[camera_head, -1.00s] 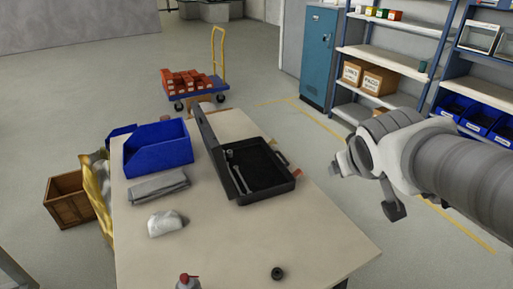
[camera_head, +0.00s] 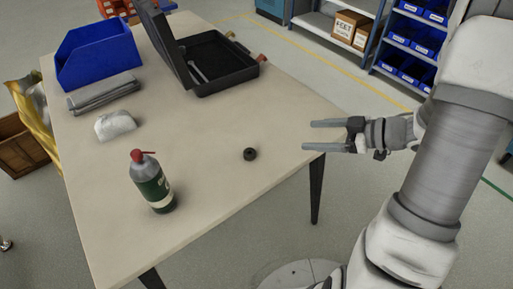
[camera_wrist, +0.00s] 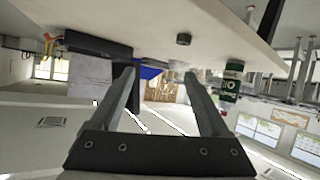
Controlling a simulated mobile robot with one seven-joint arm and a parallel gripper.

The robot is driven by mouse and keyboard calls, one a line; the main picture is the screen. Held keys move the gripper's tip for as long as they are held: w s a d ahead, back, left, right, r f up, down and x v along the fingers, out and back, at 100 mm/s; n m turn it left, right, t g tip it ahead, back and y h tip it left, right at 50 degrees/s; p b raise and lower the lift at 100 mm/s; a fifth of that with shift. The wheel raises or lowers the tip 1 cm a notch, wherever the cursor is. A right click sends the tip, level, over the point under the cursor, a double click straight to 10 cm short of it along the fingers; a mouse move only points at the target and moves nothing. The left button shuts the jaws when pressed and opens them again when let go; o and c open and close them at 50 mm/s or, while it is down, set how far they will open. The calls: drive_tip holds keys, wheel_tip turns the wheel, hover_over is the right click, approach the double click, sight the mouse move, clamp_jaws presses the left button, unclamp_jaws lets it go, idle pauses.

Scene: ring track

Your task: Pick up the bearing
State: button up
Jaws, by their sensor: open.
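The bearing (camera_head: 250,154) is a small dark ring lying flat on the table (camera_head: 205,185), near its right edge. It also shows in the wrist view (camera_wrist: 184,39), above and between my fingers in the picture. My gripper (camera_head: 308,136) is open and empty, just off the table's right edge, with its fingers pointing left towards the bearing. A clear gap separates the fingertips from the bearing. In the wrist view, my two fingers (camera_wrist: 159,73) are spread apart with nothing between them.
A green spray bottle with a red cap (camera_head: 153,183) stands left of the bearing. An open black toolbox (camera_head: 218,66), a blue bin (camera_head: 98,52), a folded grey cloth (camera_head: 104,93) and a white crumpled rag (camera_head: 115,125) lie farther back. The tabletop around the bearing is clear.

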wheel_tip(320, 180, down, 2)
drive_tip(key=s+g+y, duration=0.1)
drive_tip(key=s, duration=0.2)
drive_tip(key=b, duration=0.4)
approach(252, 153)
drive_tip(key=w+a, duration=0.1)
drive_tip(key=a+f, duration=0.1)
drive_tip(key=shift+w+a+y, duration=0.3)
drive_tip(key=shift+w+a, duration=0.05)
drive_tip(key=shift+a, duration=0.05)
drive_tip(key=b+x, duration=0.1)
drive_tip(key=x, duration=0.1)
drive_tip(key=b+x, duration=0.1)
drive_tip(key=x, duration=0.1)
drive_tip(key=shift+a+f+b, duration=0.25)
drive_tip(key=shift+f+b, duration=0.15)
drive_tip(key=shift+f, duration=0.15)
drive_tip(key=shift+w+a, duration=0.1)
drive_tip(key=shift+a, duration=0.2)
clamp_jaws()
